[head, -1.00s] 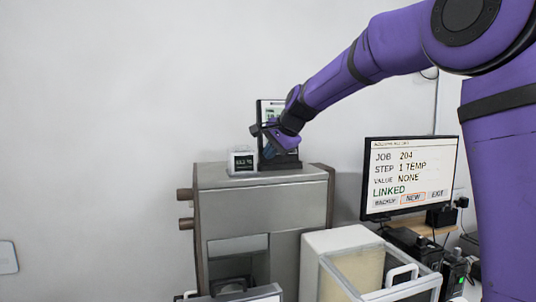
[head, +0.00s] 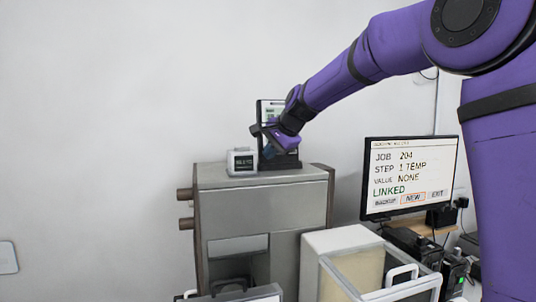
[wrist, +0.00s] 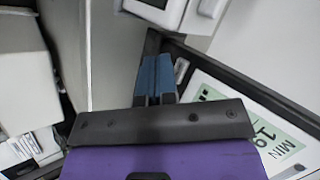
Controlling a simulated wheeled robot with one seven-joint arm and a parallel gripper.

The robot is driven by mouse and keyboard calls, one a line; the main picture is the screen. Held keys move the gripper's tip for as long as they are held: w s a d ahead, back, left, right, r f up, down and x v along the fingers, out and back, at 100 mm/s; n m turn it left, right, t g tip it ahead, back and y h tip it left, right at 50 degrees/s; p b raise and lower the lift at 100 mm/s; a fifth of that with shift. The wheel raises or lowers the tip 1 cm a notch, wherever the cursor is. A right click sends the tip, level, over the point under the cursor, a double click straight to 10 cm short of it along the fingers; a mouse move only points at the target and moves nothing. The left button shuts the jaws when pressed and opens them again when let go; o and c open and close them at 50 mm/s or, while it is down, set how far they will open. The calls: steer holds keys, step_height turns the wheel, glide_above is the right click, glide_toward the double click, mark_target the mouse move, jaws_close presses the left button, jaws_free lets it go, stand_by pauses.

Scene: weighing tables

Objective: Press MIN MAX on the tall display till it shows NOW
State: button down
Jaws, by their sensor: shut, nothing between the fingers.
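The tall display (head: 264,108) stands upright in a dark frame on top of the grey cabinet, partly hidden by my gripper. In the wrist view its pale screen (wrist: 232,92) lies tilted at the right, with dark digits on green and the letters MIN readable; the rest is covered by my wrist. My gripper (head: 268,150) is in front of the display's lower part. In the wrist view its blue fingers (wrist: 154,78) are together and empty, beside the dark frame. I cannot tell whether they touch it. The MIN MAX button is not clearly identifiable.
A small white display (head: 242,161) stands left of the tall one on the grey cabinet (head: 262,205). A monitor (head: 411,177) at the right reads JOB 204, STEP 1 TEMP, VALUE NONE, LINKED. A clear-walled bin (head: 380,280) stands below.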

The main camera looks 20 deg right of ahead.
steer(key=shift+w, duration=0.1)
steer(key=shift+w, duration=0.3)
steer(key=shift+w+f, duration=0.1)
steer(key=shift+w, duration=0.25)
stand_by(0.7)
steer(key=shift+s, duration=0.8)
steer(key=shift+s, duration=0.1)
steer(key=shift+s+r, duration=0.25)
steer(key=shift+s, duration=0.95)
steer(key=shift+s+r, duration=0.25)
steer(key=shift+s, duration=0.95)
